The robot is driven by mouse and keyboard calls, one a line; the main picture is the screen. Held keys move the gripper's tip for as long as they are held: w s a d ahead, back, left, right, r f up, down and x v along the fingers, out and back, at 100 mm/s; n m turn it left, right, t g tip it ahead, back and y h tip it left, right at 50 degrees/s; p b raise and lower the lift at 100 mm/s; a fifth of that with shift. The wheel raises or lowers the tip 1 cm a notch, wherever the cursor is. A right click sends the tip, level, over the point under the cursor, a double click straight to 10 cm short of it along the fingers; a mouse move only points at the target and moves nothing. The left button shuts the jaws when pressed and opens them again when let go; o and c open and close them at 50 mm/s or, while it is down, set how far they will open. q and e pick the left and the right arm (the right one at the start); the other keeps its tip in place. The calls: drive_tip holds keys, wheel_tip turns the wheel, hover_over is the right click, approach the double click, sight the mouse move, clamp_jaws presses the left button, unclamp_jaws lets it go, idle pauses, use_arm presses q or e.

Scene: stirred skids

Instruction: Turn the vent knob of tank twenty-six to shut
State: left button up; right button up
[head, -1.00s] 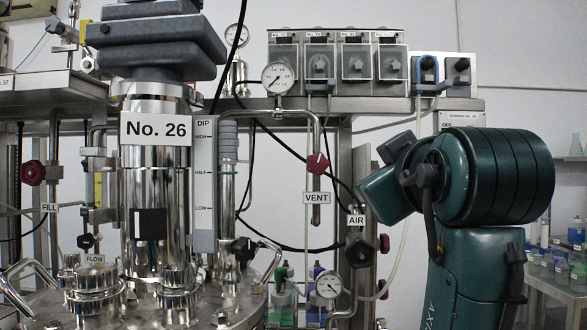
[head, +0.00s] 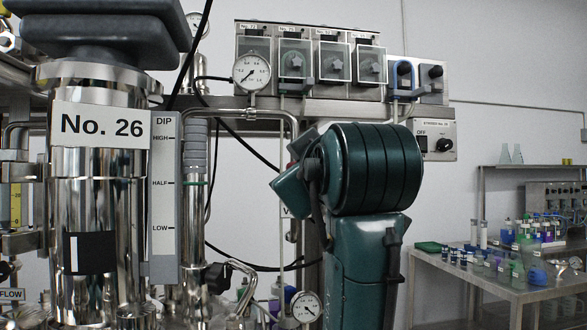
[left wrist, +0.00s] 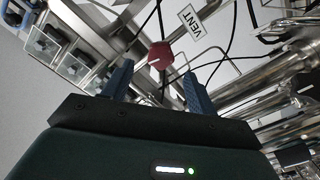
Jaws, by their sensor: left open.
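Tank twenty-six (head: 110,220) is a shiny steel vessel at the left of the head view, with a "No. 26" plate (head: 101,126). The red vent knob (left wrist: 160,54) with a white pointer line shows in the left wrist view, beside the VENT label (left wrist: 196,22). In the head view my green arm hides the knob and most of that label. My left gripper (left wrist: 157,74) is open, its two blue fingers pointing toward the knob, which appears just beyond and between the fingertips. No contact is visible. My right gripper is not in view.
A gauge (head: 251,72) and a row of control boxes (head: 311,62) sit above the pipe frame. A lower gauge (head: 305,307) stands left of my arm. A bench (head: 440,268) with bottles is at the right. Black cables hang around the vent pipe.

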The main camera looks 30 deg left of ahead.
use_arm(q)
drive_tip(key=p+x, duration=0.1)
drive_tip(key=x, duration=0.8)
drive_tip(key=shift+w+a, duration=0.2)
drive_tip(key=shift+a, duration=0.05)
drive_tip(key=shift+c, duration=0.2)
drive_tip(key=shift+p, duration=0.3)
drive_tip(key=c, duration=1)
